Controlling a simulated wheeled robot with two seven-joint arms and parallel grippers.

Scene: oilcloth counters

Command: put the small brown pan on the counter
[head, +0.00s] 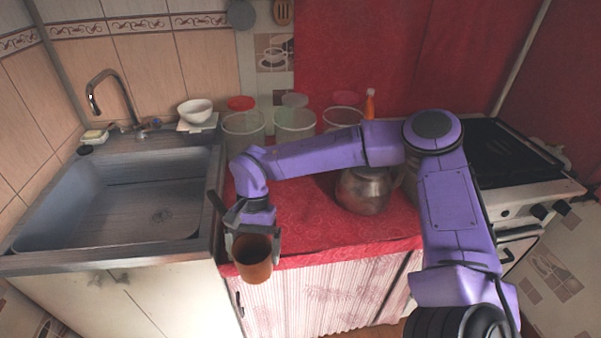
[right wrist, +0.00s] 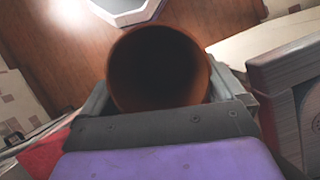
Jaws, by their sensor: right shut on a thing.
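The small brown pan (head: 252,259) is in my right gripper (head: 252,236), in front of the front edge of the red counter (head: 310,235). The jaws are shut on the pan. A dark handle sticks up to the left of the gripper in the head view. In the right wrist view the pan (right wrist: 158,70) shows its round, dark opening between the two fingers. The red cloth counter lies behind and to the right of the pan. My left gripper does not show.
A metal sink (head: 120,205) is left of the counter. Clear containers (head: 294,128) stand along the back wall. A metal pot (head: 364,190) stands on the right part of the counter, under my right arm. A stove (head: 510,165) is at the right. The front middle of the counter is clear.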

